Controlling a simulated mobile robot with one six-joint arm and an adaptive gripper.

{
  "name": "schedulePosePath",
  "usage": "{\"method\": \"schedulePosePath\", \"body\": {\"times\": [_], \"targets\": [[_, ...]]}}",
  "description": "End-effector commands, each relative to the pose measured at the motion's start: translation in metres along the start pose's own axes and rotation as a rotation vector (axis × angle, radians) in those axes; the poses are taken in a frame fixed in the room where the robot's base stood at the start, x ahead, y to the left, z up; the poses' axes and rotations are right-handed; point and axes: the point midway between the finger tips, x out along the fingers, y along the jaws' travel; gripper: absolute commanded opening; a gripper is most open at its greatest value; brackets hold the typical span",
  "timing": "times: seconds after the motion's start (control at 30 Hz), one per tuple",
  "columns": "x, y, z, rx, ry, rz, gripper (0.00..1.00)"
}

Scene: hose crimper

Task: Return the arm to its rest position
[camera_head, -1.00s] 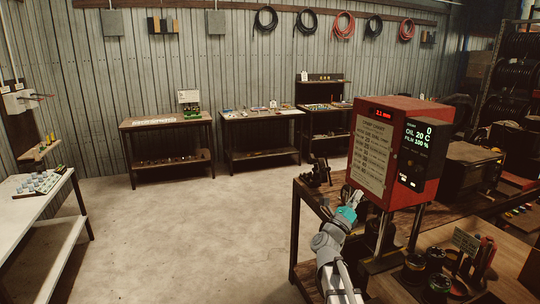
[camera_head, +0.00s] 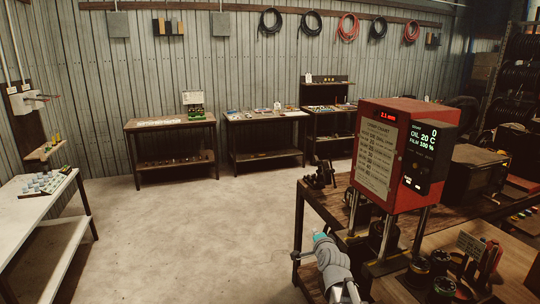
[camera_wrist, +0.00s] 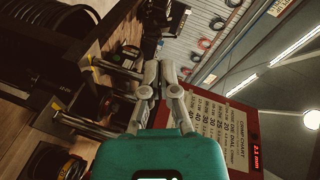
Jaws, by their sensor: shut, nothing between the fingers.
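My gripper (camera_wrist: 160,75) is shut and empty; its two grey fingers lie together beyond the teal housing in the wrist view. In the head view my arm rises from the bottom edge, with the teal part at its far end, left of the crimper's posts and in front of the wooden bench. The fingers are hard to make out there. The red crimper (camera_head: 378,155), with its chart and display, stands on the bench to the right of my arm. Its tilted chart face (camera_wrist: 219,125) also shows beyond my gripper in the wrist view.
The wooden bench (camera_head: 313,200) carries the crimper and a dark metal fixture (camera_head: 320,174). A white table (camera_head: 32,205) stands at the left. Several wooden tables line the back wall, and hoses hang above. The floor (camera_head: 190,240) between is clear.

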Motion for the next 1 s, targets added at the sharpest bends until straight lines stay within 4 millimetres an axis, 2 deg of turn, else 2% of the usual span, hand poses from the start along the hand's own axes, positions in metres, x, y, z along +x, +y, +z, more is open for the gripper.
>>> {"method": "schedulePosePath", "body": {"times": [0.2, 0.47, 0.8, 1.0], "targets": [[-0.021, 0.043, 0.031, -0.239, -0.180, 0.200, 0.00], [-0.060, 0.094, 0.057, -0.504, -0.419, 0.422, 0.00], [-0.135, 0.152, 0.072, -0.794, -0.780, 0.688, 0.00], [-0.180, 0.173, 0.073, -0.905, -0.986, 0.812, 0.00]]}}
